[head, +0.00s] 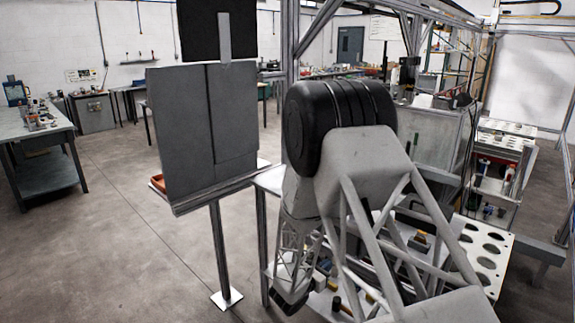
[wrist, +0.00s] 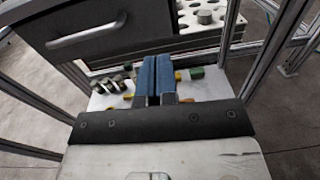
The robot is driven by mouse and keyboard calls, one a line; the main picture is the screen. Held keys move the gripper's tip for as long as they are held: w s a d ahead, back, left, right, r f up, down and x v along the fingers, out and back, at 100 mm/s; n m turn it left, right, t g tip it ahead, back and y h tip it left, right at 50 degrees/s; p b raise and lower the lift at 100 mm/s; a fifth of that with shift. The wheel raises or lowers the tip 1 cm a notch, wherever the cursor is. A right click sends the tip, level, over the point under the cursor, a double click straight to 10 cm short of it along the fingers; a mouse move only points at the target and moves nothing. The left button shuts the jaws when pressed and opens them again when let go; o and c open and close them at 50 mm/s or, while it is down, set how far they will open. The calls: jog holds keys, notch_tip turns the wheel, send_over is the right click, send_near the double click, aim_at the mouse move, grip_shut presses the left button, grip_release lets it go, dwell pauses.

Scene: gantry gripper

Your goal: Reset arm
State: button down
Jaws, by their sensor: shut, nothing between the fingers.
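My gripper (wrist: 155,64) shows in the wrist view as two blue fingers side by side, shut with nothing between them. It is over a white work surface (wrist: 106,101) that holds several small parts. In the head view my arm's black joint and grey lattice links fill the middle and lower right. They hide much of the bench behind them, and the fingers cannot be made out there.
A dark box with a handle (wrist: 88,34) is close to the upper left of my fingers. Frame posts (wrist: 262,62) stand to the right. A perforated white plate (head: 482,257) lies right of my arm. A grey panel on a stand (head: 202,130) is left; open floor lies beyond.

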jog(key=s+d+r+m+g, duration=0.5)
jog(key=s+r+m+g, duration=0.15)
jog(key=s+r, duration=0.3)
jog(key=s+d+r+m+g, duration=0.5)
jog(key=s+d+r+m, duration=0.15)
jog(key=s+r, duration=0.3)
jog(key=s+a+r+m+y, duration=0.2)
jog(key=s+r+m+y, duration=0.1)
jog(key=s, duration=0.5)
jog(key=s+a+r+m+t+y, duration=0.1)
jog(key=s+a+r+m+y, duration=0.2)
jog(key=s, duration=0.6)
jog(key=s+a+r+m+t+y, duration=0.1)
jog(key=s+a+r+m+y, duration=0.2)
jog(key=s+r+m+y, duration=0.2)
jog(key=s+m+y, duration=0.2)
jog(key=s, duration=0.1)
jog(key=shift+s+r, duration=0.25)
jog(key=shift+s, duration=0.1)
